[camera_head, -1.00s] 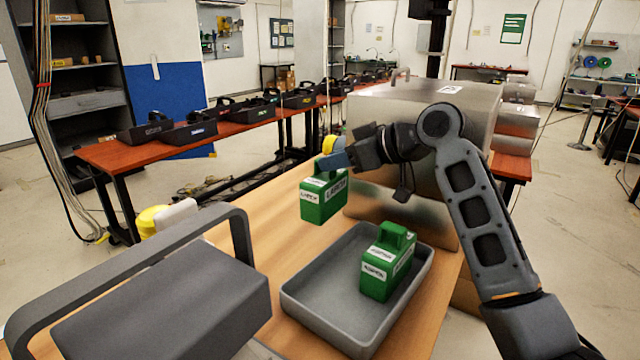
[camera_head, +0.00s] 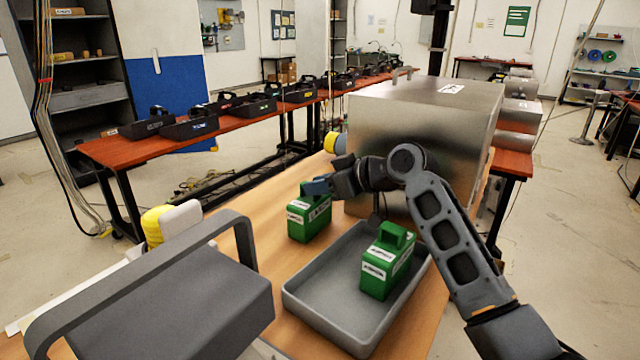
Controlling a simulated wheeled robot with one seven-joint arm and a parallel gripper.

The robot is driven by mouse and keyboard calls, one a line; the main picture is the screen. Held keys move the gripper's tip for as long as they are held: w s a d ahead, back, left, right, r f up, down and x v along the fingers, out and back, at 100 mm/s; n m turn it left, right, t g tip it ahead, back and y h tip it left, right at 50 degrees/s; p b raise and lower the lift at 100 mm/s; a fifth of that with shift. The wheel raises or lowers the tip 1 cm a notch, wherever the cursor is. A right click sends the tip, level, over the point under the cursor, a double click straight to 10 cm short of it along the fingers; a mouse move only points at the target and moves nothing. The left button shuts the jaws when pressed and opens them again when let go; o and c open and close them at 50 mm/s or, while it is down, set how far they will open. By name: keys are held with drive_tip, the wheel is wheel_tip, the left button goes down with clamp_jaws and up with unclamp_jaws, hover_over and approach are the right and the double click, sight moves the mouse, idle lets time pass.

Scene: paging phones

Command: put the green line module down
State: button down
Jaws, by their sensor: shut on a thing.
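A green line module (camera_head: 311,222) with white labels is in my gripper (camera_head: 316,187), which is shut on its top handle. The module is upright, just left of and behind the grey tray, over the wooden bench. I cannot tell whether its base touches the bench top. A second green module (camera_head: 386,264) stands upright inside the grey tray (camera_head: 318,318), toward its right side. The fingertips partly cover the held module's handle.
A large metal box (camera_head: 425,130) stands behind my arm. A dark grey handled case (camera_head: 165,310) fills the front left. A yellow and white object (camera_head: 158,222) sits left of the bench. Bare wooden bench top (camera_head: 262,245) shows left of the held module.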

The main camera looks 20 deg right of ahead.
drive_tip(key=shift+f, duration=0.15)
drive_tip(key=c, duration=0.9)
unclamp_jaws()
